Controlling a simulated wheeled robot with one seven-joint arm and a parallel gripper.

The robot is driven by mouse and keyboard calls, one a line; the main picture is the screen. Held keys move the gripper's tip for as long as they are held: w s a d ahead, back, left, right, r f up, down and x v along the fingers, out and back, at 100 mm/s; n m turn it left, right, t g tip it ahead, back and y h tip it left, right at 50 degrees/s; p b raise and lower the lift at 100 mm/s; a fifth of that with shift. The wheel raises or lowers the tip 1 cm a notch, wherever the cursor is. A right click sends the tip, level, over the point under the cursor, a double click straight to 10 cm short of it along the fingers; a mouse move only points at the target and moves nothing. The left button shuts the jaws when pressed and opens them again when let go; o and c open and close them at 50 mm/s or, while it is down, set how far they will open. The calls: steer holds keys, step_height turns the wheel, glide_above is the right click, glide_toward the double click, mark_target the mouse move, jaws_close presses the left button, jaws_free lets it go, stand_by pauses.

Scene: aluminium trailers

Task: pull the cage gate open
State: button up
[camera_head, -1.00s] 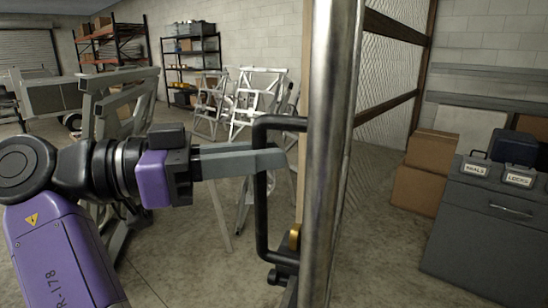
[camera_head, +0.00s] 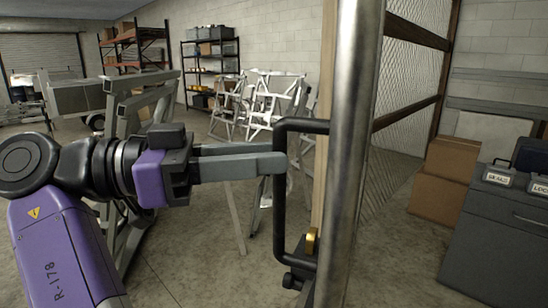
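The cage gate shows as a shiny metal upright (camera_head: 350,160) close in front of me, with a black D-shaped pull handle (camera_head: 280,215) on its left side. My gripper (camera_head: 278,158) reaches in from the left at the handle's upper half. Its two grey fingers are apart, with a gap between them. The near fingertip overlaps the handle's vertical bar, and the far finger's tip ends beside or behind the bar. Contact with the bar is not clear. A brass-coloured piece (camera_head: 311,240) and a black fitting (camera_head: 297,280) show near the handle's lower end.
A wire mesh panel (camera_head: 408,90) stands behind the upright. Cardboard boxes (camera_head: 440,190) and a grey cabinet (camera_head: 500,240) with cases on top are at the right. Pale metal frames (camera_head: 270,100) and shelving (camera_head: 210,70) stand behind. Floor shows below my arm.

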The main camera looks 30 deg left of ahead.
steer(key=b+v, duration=0.1)
steer(key=v, duration=0.5)
steer(key=shift+d, duration=0.1)
stand_by(0.4)
